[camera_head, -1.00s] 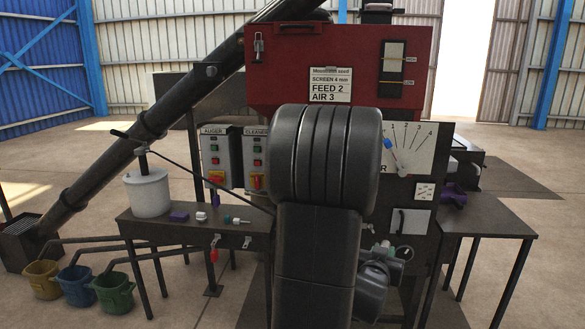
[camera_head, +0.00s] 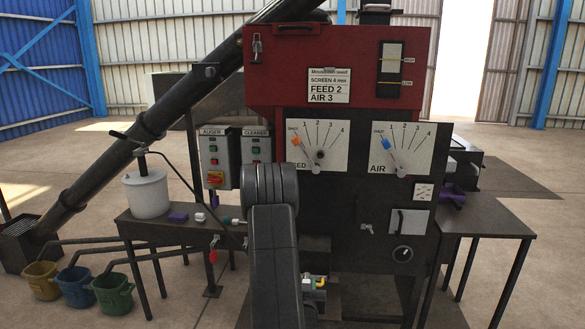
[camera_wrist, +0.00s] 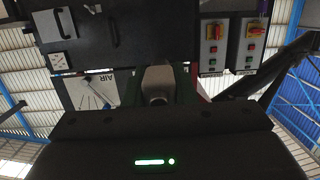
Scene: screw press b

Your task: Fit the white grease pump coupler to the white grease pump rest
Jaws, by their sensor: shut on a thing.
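The white grease pump (camera_head: 148,193) is a white pot with a dark lever, standing at the left end of the bench. Its thin dark hose (camera_head: 205,207) runs down to the right and passes behind my arm. In the wrist view my gripper (camera_wrist: 158,92) is shut on a greyish piece, dim and mostly hidden; the hose leading toward my arm suggests the coupler. The gripper is away from the pump, in front of the machine. A small white piece (camera_head: 199,218) sits on the bench right of the pump; I cannot tell whether it is the rest.
The red and black machine (camera_head: 340,70) stands behind my arm, with FEED and AIR dials. Three buckets (camera_head: 75,283) are on the floor at left. The right-hand table (camera_head: 490,218) is mostly bare.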

